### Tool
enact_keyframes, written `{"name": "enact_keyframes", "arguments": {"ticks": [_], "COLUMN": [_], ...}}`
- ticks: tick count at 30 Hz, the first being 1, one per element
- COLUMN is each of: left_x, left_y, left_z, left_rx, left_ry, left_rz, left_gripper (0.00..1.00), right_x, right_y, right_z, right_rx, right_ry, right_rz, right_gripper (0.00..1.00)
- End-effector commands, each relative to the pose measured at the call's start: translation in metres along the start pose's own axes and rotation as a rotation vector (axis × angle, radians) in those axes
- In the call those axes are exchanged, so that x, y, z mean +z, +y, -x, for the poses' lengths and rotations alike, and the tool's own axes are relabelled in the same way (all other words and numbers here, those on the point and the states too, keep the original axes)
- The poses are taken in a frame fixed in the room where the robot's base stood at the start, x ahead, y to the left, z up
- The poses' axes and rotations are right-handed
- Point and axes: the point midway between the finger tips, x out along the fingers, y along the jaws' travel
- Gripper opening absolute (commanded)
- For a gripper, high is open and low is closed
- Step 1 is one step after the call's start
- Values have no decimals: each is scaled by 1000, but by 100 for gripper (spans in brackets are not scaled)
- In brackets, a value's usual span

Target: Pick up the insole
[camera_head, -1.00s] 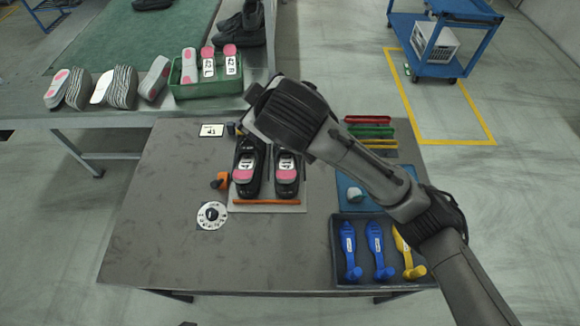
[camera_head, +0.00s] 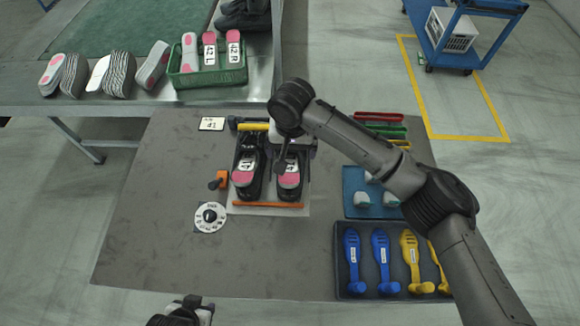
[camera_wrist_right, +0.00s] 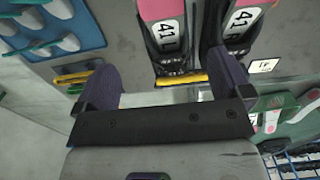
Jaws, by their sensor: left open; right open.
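Two dark shoes stand side by side on a light board. The left one holds a pink and white insole (camera_head: 244,168); the right one holds a matching insole (camera_head: 289,176). My left gripper (camera_head: 198,304) is open at the bottom edge, far from the shoes.
A green bin (camera_head: 208,80) on the back bench holds insoles marked 42, with several loose insoles to its left. A black tray (camera_head: 343,285) with blue and yellow tools and a blue tray (camera_head: 357,212) lie at right. An orange clamp (camera_head: 222,180) and round dial (camera_head: 210,217) sit left of the shoes.

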Motion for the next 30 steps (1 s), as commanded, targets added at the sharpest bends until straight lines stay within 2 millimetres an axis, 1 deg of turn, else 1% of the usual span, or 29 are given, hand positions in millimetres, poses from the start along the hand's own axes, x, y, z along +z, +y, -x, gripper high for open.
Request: {"name": "enact_keyframes", "arguments": {"ticks": [1, 3, 9, 13, 20, 27, 30], "left_x": [-1, -2, 0, 1, 2, 5, 6], "left_y": [0, 0, 0, 0, 1, 2, 2], "left_z": [-4, -6, -12, -14, -17, -28, -30], "left_rx": [-1, -1, -1, -1, 2, 2, 2], "left_ry": [4, 8, 8, 8, 8, 8, 7], "left_rz": [0, 0, 0, 1, 4, 4, 4], "left_gripper": [43, 43, 43, 43, 43, 43, 43], "right_x": [0, 1, 0, 0, 0, 1, 1], "right_y": [0, 0, 0, 0, -1, -5, -5], "right_z": [-12, -25, -55, -67, -78, -109, -118], "right_rx": [2, 2, 1, 1, 1, 2, 0], "right_ry": [-3, -3, -1, 0, 0, 1, 1], "right_rz": [-1, 0, 1, 2, 3, 2, 3], "right_gripper": [96, 96, 96, 96, 96, 96, 96]}}
